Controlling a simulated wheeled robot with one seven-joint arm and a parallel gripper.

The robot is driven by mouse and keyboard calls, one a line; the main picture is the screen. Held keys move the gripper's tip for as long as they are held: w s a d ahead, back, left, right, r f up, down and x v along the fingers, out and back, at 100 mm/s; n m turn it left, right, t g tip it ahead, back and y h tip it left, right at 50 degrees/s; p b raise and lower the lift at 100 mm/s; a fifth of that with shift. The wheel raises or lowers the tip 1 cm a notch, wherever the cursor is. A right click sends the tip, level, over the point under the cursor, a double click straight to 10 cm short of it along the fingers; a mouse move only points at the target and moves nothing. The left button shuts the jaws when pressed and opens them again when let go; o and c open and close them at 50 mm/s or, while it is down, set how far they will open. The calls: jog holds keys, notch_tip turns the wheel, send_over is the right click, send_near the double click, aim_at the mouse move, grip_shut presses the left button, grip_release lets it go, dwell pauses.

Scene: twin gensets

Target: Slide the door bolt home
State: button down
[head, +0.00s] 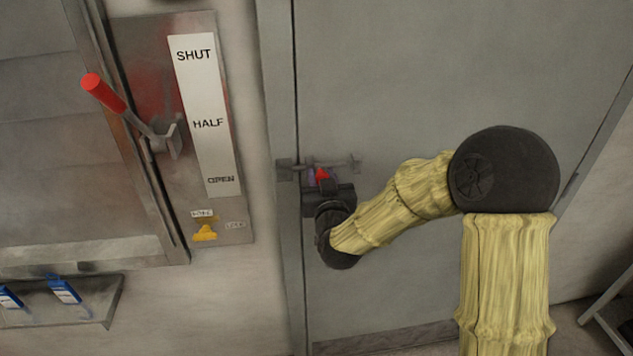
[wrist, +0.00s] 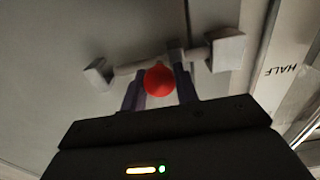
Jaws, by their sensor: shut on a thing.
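The door bolt (head: 340,163) is a grey rod lying across a grey door (head: 430,90) near its left edge. It has a red knob (head: 321,174), which is large in the wrist view (wrist: 159,80). My gripper (head: 318,181) is at the bolt, its purple fingers on both sides of the knob and shut on it. In the wrist view the bolt rod (wrist: 130,68) runs between a left bracket (wrist: 97,74) and a box-like keeper (wrist: 227,51) on the right, past the door edge. I cannot tell how far the rod's end reaches into the keeper.
Left of the door frame (head: 279,90) is a panel marked SHUT, HALF, OPEN (head: 207,115) with a red-handled lever (head: 103,93). A tray (head: 95,310) with blue tags is at lower left. The door face is otherwise clear.

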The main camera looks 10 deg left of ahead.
jog(key=shift+s+a, duration=0.15)
jog(key=shift+a, duration=0.05)
jog(key=c, duration=1.1)
grip_release()
jog(key=shift+a, duration=0.15)
jog(key=shift+d, duration=0.2)
jog(key=shift+b+v, duration=6.15)
jog(key=shift+v, duration=2.55)
jog(key=shift+f, duration=0.1)
